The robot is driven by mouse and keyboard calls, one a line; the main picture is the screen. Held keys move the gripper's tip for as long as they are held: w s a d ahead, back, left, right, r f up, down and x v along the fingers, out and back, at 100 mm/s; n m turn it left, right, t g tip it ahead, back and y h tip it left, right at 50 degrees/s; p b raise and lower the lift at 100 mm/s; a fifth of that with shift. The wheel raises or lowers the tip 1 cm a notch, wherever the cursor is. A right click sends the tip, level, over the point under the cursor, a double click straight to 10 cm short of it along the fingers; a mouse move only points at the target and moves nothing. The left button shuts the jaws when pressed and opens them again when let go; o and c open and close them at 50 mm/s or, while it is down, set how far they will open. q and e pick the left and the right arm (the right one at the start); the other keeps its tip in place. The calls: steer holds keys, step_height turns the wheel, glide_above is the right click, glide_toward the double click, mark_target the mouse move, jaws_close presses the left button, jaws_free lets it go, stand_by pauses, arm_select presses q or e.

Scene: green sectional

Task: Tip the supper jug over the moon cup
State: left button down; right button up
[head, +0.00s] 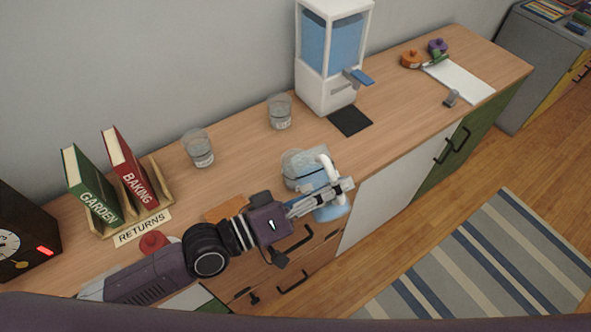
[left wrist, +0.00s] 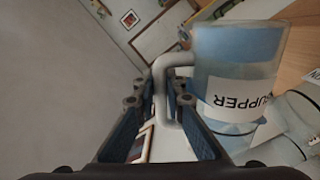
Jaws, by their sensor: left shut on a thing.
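The supper jug (head: 332,212) is a clear vessel with blue liquid and a white handle. My left gripper (head: 322,195) is shut on the handle and partly hides the jug in the head view. In the left wrist view the jug (left wrist: 238,55) shows its white SUPPER label beside my fingers (left wrist: 165,100). A clear glass (head: 292,164) stands close behind the jug. A glass with a partly cut-off label also shows in the left wrist view (left wrist: 288,128); I cannot read whether it says moon. The jug's exact tilt is unclear. My right gripper is out of view.
Two more clear glasses (head: 198,148) (head: 280,111) stand along the wooden counter (head: 400,105). A water dispenser (head: 330,55) and dark mat (head: 349,120) are at the back. Book stand (head: 160,190), RETURNS sign (head: 142,227) and a dark clock box (head: 20,235) are at left.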

arm_select(q)
steer(key=shift+r, duration=0.2)
steer(key=shift+w+a+r+n+p, duration=0.1)
steer(key=shift+w+r+n+p, duration=0.05)
steer(key=shift+r+n+p, duration=0.2)
steer(key=shift+w+r, duration=0.1)
steer(key=shift+r, duration=0.1)
steer(key=shift+a+r+n, duration=0.1)
steer(key=shift+n, duration=0.15)
steer(key=shift+w+p, duration=0.1)
steer(key=shift+p, duration=0.2)
steer(key=shift+r, duration=0.2)
stand_by(0.3)
steer(key=shift+w, duration=0.1)
stand_by(0.3)
